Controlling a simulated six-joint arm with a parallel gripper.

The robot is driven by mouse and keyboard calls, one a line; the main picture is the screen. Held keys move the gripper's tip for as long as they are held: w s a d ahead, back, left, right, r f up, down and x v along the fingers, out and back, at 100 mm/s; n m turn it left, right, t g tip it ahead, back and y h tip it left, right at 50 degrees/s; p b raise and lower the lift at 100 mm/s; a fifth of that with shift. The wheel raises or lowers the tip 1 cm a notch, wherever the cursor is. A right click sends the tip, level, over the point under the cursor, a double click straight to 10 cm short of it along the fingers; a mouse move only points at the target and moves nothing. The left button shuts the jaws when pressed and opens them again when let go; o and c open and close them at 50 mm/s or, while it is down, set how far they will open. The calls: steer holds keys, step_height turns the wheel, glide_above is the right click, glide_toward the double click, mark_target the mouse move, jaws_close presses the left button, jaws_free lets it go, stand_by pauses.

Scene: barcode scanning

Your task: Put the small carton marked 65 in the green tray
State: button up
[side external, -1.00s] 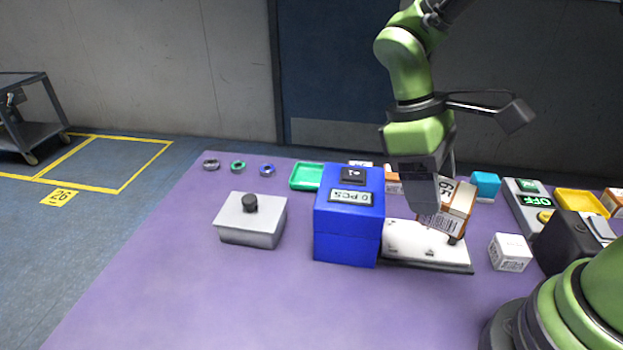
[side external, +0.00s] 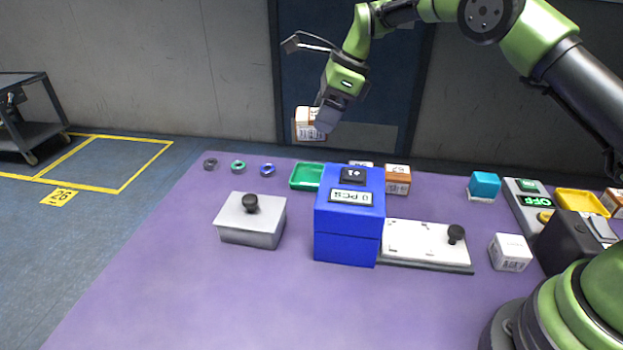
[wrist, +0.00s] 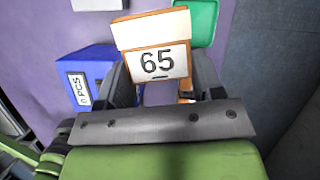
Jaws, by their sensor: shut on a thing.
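The small carton marked 65 (wrist: 157,62) is white and orange, and its number faces the camera in the wrist view. My gripper (side external: 324,112) is shut on this carton, which also shows in the side view (side external: 307,124). It is held in the air, well above the table's back edge. The green tray (side external: 306,177) lies on the table below the carton, behind the blue box. Part of the green tray (wrist: 205,20) shows just beyond the carton in the wrist view; the carton hides some of it.
The blue counter box (side external: 349,215) stands in front of the tray. A grey lidded box (side external: 250,222) is at left and a white plate with a black knob (side external: 420,243) at right. Another orange carton (side external: 397,180) and a teal block (side external: 484,186) stand at the back. Front left is clear.

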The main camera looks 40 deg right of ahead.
steer(key=w+d+m+t+h, duration=0.1)
steer(key=w+d+m+h, duration=0.1)
steer(key=w+m, duration=0.3)
steer(key=shift+m, duration=0.8)
steer(key=f, duration=0.9)
steer(key=s+f, duration=0.1)
steer(key=f, duration=0.4)
steer(key=shift+d+f, duration=0.15)
steer(key=shift+f, duration=0.15)
steer(key=shift+f, duration=0.15)
steer(key=o, duration=1.1)
